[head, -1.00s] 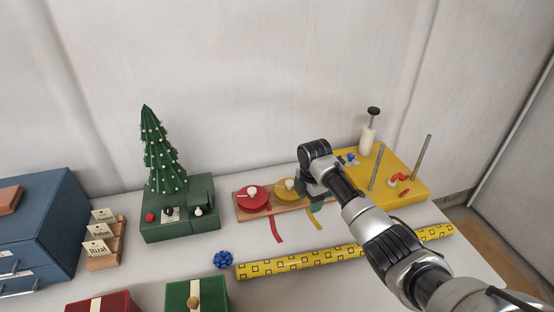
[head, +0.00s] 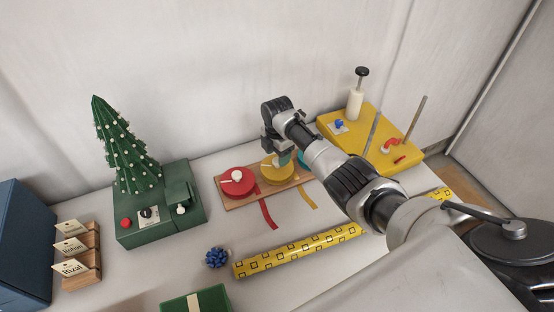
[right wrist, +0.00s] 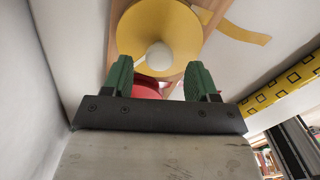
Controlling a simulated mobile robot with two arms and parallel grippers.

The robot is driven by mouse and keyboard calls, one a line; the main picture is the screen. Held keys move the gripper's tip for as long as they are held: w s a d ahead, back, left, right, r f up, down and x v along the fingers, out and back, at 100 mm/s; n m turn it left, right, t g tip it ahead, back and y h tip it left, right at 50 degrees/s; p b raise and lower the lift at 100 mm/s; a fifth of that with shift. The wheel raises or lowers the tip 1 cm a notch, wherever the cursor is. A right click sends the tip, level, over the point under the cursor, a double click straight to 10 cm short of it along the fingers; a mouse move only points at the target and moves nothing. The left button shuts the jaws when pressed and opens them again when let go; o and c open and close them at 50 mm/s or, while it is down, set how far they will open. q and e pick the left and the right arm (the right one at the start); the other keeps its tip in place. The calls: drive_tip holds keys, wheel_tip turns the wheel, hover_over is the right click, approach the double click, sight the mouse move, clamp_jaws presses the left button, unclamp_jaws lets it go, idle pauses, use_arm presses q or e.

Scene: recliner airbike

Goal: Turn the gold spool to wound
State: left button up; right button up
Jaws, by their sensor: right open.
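The gold spool (head: 269,175) sits on a wooden board (head: 236,205) between a red spool (head: 238,188) and a partly hidden teal spool (head: 301,158). A gold ribbon tail hangs from it onto the table. My right gripper (head: 283,160) is over the gold spool's right side in the head view and hides part of it. In the right wrist view the open green fingers (right wrist: 159,78) point at the gold spool (right wrist: 150,22). Its white knob (right wrist: 158,55) shows just ahead of the gap, apart from both fingers. My left gripper is not in view.
A yellow patterned roll (head: 290,252) lies in front of the board. A green box with a small tree (head: 125,150) stands left. A yellow stand (head: 345,135) with rods and a white pump bottle stands right. The wall is close behind.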

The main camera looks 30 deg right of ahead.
sight(277, 160)
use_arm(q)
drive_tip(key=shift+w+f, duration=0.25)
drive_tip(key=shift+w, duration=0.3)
use_arm(e)
drive_tip(key=shift+f, duration=1.6)
drive_tip(key=c, duration=0.9)
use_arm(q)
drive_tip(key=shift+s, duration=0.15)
use_arm(e)
drive_tip(key=shift+c, duration=0.2)
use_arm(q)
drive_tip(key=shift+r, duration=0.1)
use_arm(e)
drive_tip(key=shift+m, duration=0.3)
